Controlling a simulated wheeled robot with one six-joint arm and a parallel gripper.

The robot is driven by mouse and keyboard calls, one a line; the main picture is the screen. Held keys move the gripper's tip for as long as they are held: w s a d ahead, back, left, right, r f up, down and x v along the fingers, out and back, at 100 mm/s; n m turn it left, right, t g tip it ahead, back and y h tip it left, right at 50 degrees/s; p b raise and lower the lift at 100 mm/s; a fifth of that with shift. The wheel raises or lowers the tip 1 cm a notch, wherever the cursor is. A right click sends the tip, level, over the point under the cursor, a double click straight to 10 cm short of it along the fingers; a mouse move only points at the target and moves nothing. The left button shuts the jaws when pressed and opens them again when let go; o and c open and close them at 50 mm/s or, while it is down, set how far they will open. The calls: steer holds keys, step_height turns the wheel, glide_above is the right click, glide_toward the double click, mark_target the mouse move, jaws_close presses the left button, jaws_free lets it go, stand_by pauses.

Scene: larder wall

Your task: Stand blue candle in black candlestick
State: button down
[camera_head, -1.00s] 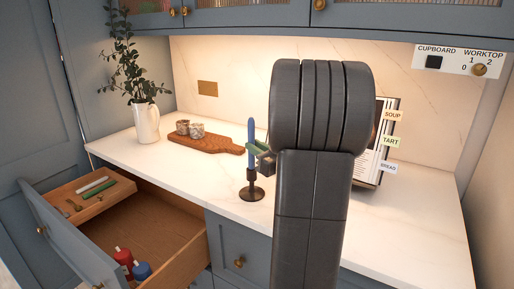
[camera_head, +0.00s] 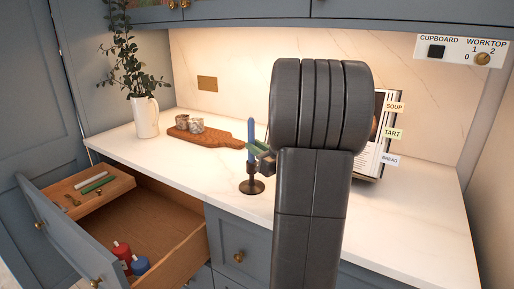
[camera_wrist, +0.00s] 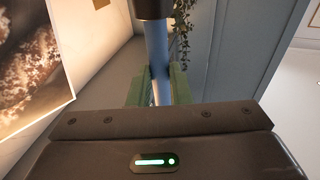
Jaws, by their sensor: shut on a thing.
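The blue candle (camera_head: 251,129) is upright over the black candlestick (camera_head: 252,187), which stands on the worktop. My gripper (camera_head: 258,147) has green fingers shut on the candle's middle. In the wrist view the candle (camera_wrist: 157,50) runs between the green fingers (camera_wrist: 158,88) to the dark cup of the candlestick (camera_wrist: 152,9). Its lower end meets the cup and appears to be inside it; how deep it sits is hidden. My arm covers the worktop just to the right of the candle.
A wooden board (camera_head: 210,138) with two small cups lies behind left. A white vase (camera_head: 145,117) with a plant stands further left. An open drawer (camera_head: 160,220) holds a red and a blue bottle. A cookbook (camera_head: 385,125) stands behind my arm.

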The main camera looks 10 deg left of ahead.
steer(key=shift+f, duration=0.3)
steer(key=c, duration=1.3)
jaws_free()
steer(key=shift+o, duration=0.2)
steer(key=v, duration=1.3)
steer(key=shift+s+d+b, duration=0.2)
steer(key=shift+d+b, duration=0.15)
steer(key=shift+w+a, duration=0.1)
steer(key=x, duration=1.3)
steer(key=shift+w+a, duration=0.15)
steer(key=shift+a, duration=0.1)
steer(key=shift+r, duration=0.1)
